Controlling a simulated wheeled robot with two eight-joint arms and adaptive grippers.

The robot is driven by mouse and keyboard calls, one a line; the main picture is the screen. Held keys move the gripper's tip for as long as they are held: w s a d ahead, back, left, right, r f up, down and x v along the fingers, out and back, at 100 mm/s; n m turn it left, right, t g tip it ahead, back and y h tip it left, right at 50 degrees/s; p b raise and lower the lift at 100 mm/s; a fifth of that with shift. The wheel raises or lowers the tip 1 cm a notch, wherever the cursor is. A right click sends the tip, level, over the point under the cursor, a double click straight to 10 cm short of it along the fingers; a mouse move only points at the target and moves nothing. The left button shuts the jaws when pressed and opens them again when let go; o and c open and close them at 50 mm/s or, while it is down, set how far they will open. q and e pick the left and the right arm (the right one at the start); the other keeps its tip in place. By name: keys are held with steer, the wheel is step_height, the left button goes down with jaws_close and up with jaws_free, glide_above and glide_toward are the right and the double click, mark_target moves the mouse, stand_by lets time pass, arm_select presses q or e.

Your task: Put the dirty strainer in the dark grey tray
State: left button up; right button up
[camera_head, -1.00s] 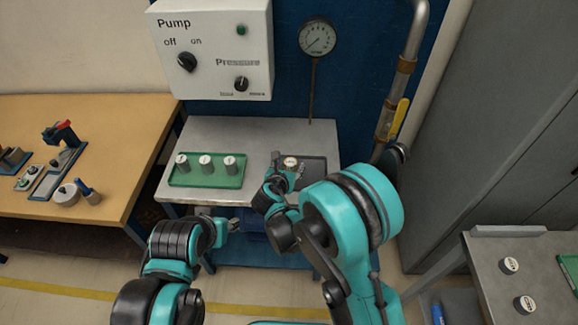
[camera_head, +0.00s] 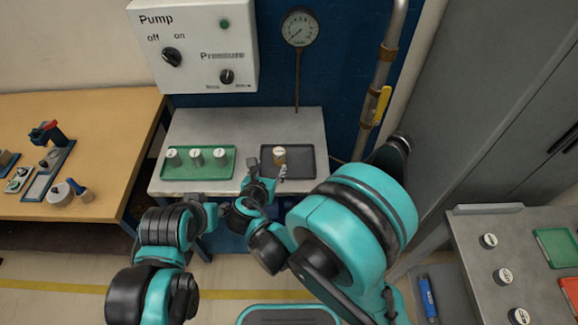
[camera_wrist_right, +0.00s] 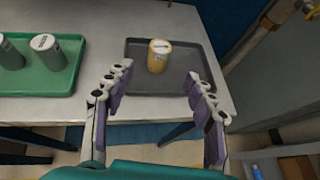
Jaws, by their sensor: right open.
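The dirty strainer, a brownish-yellow cylinder with a white top (camera_head: 279,155), stands upright in the dark grey tray (camera_head: 307,168) on the metal bench. In the right wrist view the strainer (camera_wrist_right: 158,56) stands inside the dark grey tray (camera_wrist_right: 190,88), apart from my fingers. My right gripper (camera_head: 266,180) is just in front of the tray; its fingers (camera_wrist_right: 157,95) are spread with nothing between them. My left gripper (camera_head: 208,211) is low in front of the bench; its fingers are too small to read.
A green tray (camera_head: 226,174) with several grey cylinders stands left of the dark grey tray. The pump panel (camera_head: 195,45) and gauge (camera_head: 300,27) are behind. A wooden table (camera_head: 105,120) is at left. Another bench with white-topped cylinders (camera_head: 503,276) is at right.

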steer(key=s+d+r+m+g, duration=0.2)
steer(key=d+r+m, duration=0.1)
steer(key=d+m, duration=0.4)
steer(key=s+d+r+m+g, duration=0.1)
steer(key=s+d+r+m, duration=0.15)
steer(key=d+m, duration=0.5)
steer(key=s+d+r+m+g+y, duration=0.1)
steer(key=s+d+m, duration=0.3)
steer(key=m, duration=0.5)
steer(key=s+d+r+m+y, duration=0.1)
steer(key=s+d+m, duration=0.3)
steer(key=s+m, duration=0.5)
steer(key=shift+d+r+m+g, duration=0.25)
steer(key=shift+r+m+g, duration=0.15)
steer(key=shift+r+m, duration=0.15)
